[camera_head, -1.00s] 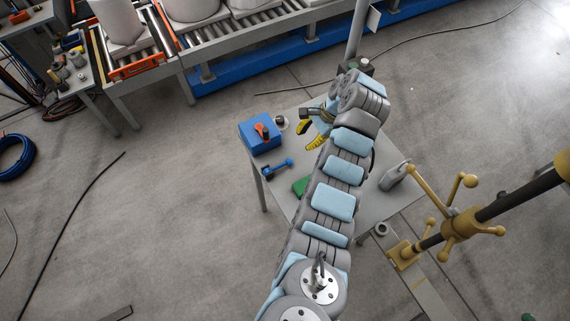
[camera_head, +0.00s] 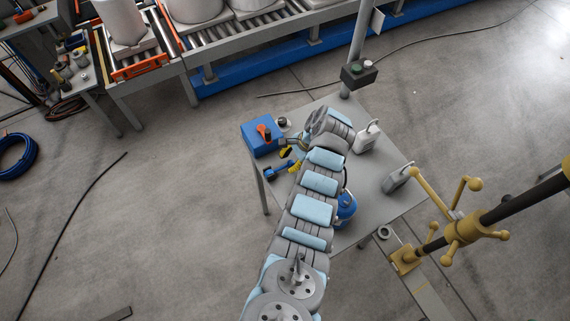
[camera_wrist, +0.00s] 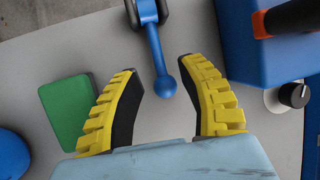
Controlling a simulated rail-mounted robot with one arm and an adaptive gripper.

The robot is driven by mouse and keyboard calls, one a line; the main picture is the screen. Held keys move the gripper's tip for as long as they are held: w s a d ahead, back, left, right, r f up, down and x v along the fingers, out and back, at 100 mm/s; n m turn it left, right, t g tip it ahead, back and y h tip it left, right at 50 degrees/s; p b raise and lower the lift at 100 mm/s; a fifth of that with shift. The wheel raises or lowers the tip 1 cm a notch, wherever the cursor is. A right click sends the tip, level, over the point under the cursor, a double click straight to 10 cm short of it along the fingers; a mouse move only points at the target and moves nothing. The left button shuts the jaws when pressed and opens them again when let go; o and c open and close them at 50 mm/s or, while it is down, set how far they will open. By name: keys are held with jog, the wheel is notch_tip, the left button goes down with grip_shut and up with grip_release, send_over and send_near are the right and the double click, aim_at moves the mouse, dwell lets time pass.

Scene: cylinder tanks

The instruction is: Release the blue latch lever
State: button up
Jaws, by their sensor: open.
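The blue latch lever (camera_head: 279,171) lies near the left edge of the grey table. In the wrist view the lever (camera_wrist: 157,50) is a blue rod with a ball end, rising from a dark pivot at the top edge. My gripper (camera_head: 287,161) is at the lever's right end. In the wrist view my gripper (camera_wrist: 160,68) is open, with one yellow-backed finger on each side of the rod. The ball lies between the fingers, with a gap on both sides. Nothing is held. The lever's base is partly cut off in the wrist view.
A blue box (camera_head: 257,140) with an orange handle (camera_head: 263,131) stands close beside the lever, with a black-and-white knob (camera_wrist: 293,95). A green block (camera_wrist: 68,113) lies left of my fingers. A blue tank (camera_head: 346,208) and grey canisters (camera_head: 367,137) stand right of my arm.

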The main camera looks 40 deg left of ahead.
aim_at(285, 166)
jog(key=shift+x, duration=1.65)
jog(key=shift+c, duration=0.2)
grip_shut()
